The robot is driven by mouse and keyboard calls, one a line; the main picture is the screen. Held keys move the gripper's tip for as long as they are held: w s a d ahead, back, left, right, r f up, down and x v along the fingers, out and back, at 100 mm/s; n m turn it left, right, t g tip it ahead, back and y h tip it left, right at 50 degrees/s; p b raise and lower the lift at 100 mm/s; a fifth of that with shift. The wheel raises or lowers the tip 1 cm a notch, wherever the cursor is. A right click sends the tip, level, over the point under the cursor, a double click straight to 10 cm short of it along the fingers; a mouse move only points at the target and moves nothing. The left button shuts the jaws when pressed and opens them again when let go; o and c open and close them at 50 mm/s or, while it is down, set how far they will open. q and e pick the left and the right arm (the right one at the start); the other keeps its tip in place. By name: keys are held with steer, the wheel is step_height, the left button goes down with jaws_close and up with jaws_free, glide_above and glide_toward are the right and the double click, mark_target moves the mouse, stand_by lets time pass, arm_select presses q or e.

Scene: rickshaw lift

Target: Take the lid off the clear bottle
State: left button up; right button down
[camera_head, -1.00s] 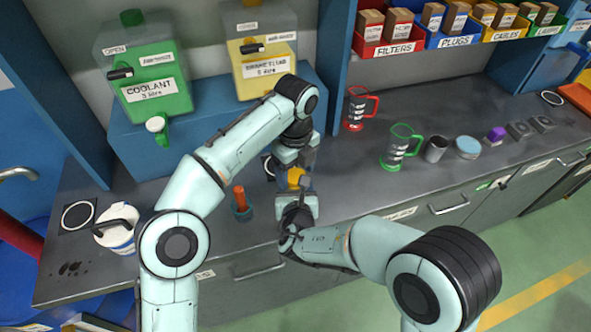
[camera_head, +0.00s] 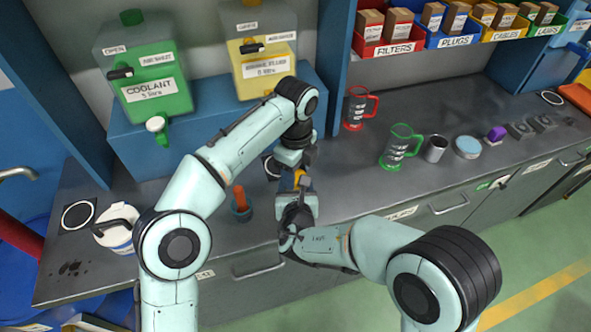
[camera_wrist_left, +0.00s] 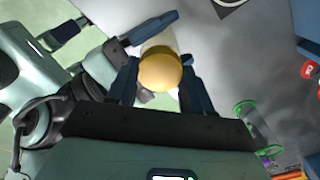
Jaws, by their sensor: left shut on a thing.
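The yellow lid (camera_wrist_left: 160,68) sits between the two fingers of my left gripper (camera_wrist_left: 160,88), which is shut on it. The lid also shows as a small yellow patch in the head view (camera_head: 299,176), below my left gripper (camera_head: 297,168). A pale, see-through part of the clear bottle (camera_wrist_left: 163,42) shows beside the lid; most of the bottle is hidden. My right gripper (camera_head: 300,192) is close below the left one. In the left wrist view its two fingers (camera_wrist_left: 108,30) stand apart, one close beside the bottle.
A cup with an orange-handled tool (camera_head: 241,205) stands left of the grippers. A white tub (camera_head: 116,235) is farther left. Red (camera_head: 357,108) and green (camera_head: 399,147) jugs stand to the right. Coolant (camera_head: 150,85) and yellow (camera_head: 262,60) containers stand on a blue riser behind.

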arm_select(q)
steer(key=o, duration=1.2)
steer(key=shift+c, duration=0.2)
steer(key=shift+r, duration=2.3)
arm_select(e)
steer(key=shift+c, duration=0.8)
jaws_free()
